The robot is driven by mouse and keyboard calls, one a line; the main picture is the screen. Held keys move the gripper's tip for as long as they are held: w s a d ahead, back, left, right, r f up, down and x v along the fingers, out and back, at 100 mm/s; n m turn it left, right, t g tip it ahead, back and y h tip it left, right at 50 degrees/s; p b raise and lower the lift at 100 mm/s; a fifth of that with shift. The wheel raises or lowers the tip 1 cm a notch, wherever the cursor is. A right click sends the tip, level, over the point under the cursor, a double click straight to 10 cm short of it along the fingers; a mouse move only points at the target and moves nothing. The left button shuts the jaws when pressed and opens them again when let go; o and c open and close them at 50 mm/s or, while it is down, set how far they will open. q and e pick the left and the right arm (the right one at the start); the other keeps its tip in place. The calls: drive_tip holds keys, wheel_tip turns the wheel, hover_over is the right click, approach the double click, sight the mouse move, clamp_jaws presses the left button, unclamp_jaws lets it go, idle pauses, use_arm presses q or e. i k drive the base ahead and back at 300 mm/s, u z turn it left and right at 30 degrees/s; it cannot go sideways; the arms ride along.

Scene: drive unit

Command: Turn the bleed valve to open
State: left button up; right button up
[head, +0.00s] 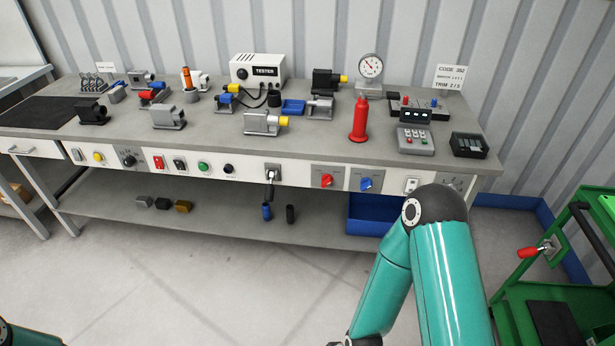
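No label naming the bleed valve is readable. Two turn handles sit on plates on the bench's front panel: a red one (326,180) and a blue one (366,184). I cannot tell from the picture which one is the bleed valve or whether any is open. My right arm rises in front of the bench's right part, with its forearm running down out of the picture. Only a bit of my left arm shows in the lower left corner. Neither gripper is in view.
The grey bench (215,145) carries a tester box (257,70), a pressure gauge (369,68), a red bottle-like object (359,120), a keypad (415,140) and several motor-like parts. A blue bin (362,215) sits on the lower shelf. The green cart (510,300) stands right. Floor in front is clear.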

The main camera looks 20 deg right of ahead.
sight(327, 179)
drive_tip(key=z, duration=0.2)
drive_tip(key=i, duration=0.85)
drive_tip(key=z, duration=0.7)
